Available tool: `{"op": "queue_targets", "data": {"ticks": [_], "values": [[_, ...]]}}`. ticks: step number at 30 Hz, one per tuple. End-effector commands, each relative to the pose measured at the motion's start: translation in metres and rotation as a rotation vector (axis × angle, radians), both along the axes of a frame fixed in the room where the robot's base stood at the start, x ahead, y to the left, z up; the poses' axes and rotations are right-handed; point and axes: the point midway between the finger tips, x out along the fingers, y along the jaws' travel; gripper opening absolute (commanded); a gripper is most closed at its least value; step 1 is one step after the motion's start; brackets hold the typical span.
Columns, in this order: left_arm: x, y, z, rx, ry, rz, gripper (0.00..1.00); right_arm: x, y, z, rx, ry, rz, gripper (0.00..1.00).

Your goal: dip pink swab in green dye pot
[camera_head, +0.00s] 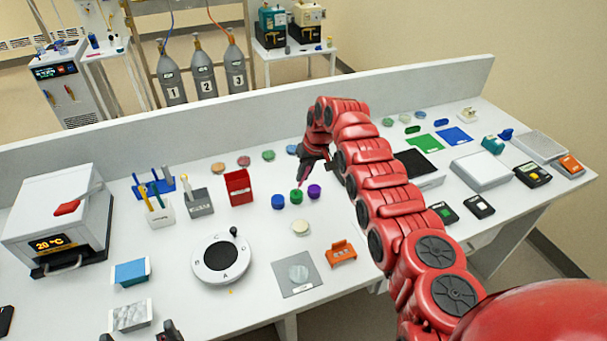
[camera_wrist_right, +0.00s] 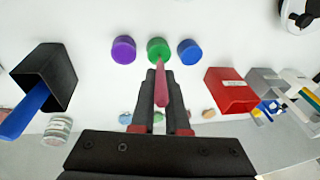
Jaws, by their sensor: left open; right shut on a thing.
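The green dye pot (camera_head: 296,197) stands between a blue pot (camera_head: 278,201) and a purple pot (camera_head: 314,191). My right gripper (camera_head: 311,172) is just behind and above these pots, shut on the pink swab (camera_head: 300,183). The swab points down at the green pot. In the right wrist view, the swab (camera_wrist_right: 161,92) lies between the fingers (camera_wrist_right: 160,76) and its thin end overlaps the green pot (camera_wrist_right: 158,47). I cannot tell whether the tip is inside or just above it. My left gripper (camera_head: 140,337) is open and empty at the bottom edge, mostly cut off.
A red box (camera_head: 238,187) stands left of the pots, with a grey rack (camera_head: 199,203) beyond it. A round dial (camera_head: 221,259), a pale disc (camera_head: 300,228) and an orange holder (camera_head: 340,252) lie nearer. My right arm hides part of the bench.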

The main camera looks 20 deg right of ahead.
Motion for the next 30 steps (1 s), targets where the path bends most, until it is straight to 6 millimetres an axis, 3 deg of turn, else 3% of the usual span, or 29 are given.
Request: {"op": "queue_targets", "data": {"ticks": [11, 30], "values": [[0.0, 0.0, 0.0, 0.0, 0.0, 0.0, 1.0, -0.001, 0.0, 0.001, 0.001, 0.004, 0.001, 0.0], [0.0, 0.0, 0.002, 0.0, 0.0, 0.0, 1.0, 0.0, 0.001, 0.056, 0.0, 0.001, 0.002, 0.0]]}}
